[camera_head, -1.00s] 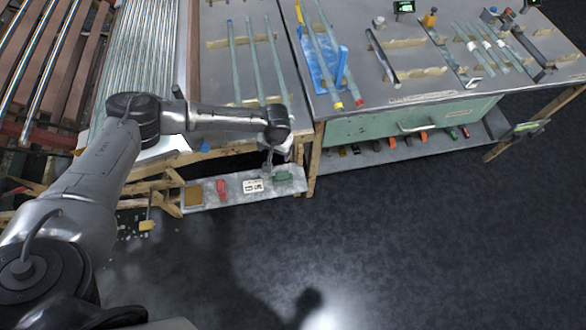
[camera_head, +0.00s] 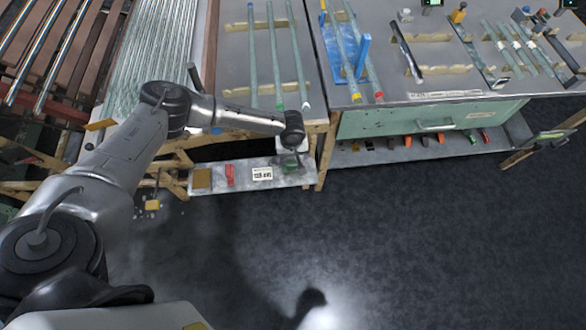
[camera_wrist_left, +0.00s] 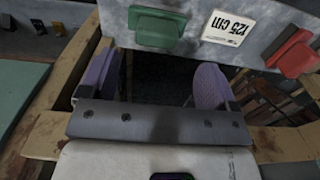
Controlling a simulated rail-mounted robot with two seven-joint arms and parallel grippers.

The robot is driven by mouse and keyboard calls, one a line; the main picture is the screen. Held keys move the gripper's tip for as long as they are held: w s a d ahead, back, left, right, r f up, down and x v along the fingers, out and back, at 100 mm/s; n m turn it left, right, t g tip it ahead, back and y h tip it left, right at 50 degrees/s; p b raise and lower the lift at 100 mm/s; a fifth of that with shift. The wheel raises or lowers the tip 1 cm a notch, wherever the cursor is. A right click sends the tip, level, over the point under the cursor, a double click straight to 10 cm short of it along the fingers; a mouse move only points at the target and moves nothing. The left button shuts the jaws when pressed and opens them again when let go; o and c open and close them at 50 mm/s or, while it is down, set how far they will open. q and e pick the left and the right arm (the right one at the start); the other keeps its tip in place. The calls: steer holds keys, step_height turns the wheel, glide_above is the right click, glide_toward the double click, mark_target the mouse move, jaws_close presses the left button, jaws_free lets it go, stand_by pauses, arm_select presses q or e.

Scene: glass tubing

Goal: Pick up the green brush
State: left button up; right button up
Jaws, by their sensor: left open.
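The green brush (camera_wrist_left: 157,27) lies on the grey low shelf (camera_wrist_left: 185,10) in the left wrist view, at the top and slightly left of centre. In the head view, the brush (camera_head: 289,168) is at the right end of that shelf, small and partly hidden by my left arm's end. My left gripper (camera_wrist_left: 154,84) is open, with its two purple-padded fingers apart and nothing between them. Its fingertips are below the brush in the wrist picture and not around it. In the head view, my left gripper (camera_head: 291,158) is small and hard to make out. My right gripper is not in view.
A red object (camera_wrist_left: 293,54) and a white "125 cm" label (camera_wrist_left: 229,27) share the shelf with the brush. A wooden frame (camera_wrist_left: 45,133) is close to the gripper. The table (camera_head: 236,60) with glass tubes stands above the shelf. Dark floor (camera_head: 400,240) lies clear in front.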

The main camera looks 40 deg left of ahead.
mark_target(293, 162)
arm_select(q)
steer(key=f, duration=0.1)
steer(key=f+b, duration=0.1)
steer(key=f, duration=0.1)
steer(key=f+b, duration=0.1)
steer(key=f, duration=0.1)
steer(key=shift+w+d, duration=0.15)
steer(key=shift+d, duration=0.1)
steer(key=shift+f+b, duration=0.4)
steer(key=shift+f, duration=0.05)
steer(key=c, duration=1.1)
step_height(293, 162, up, 5)
steer(key=p, duration=0.2)
steer(key=shift+d+p, duration=0.1)
steer(key=shift+p, duration=0.25)
steer(key=d+r+p, duration=0.3)
steer(key=d+r, duration=0.3)
steer(key=d, duration=0.5)
steer(key=shift+w+d, duration=0.2)
steer(key=shift+w, duration=0.2)
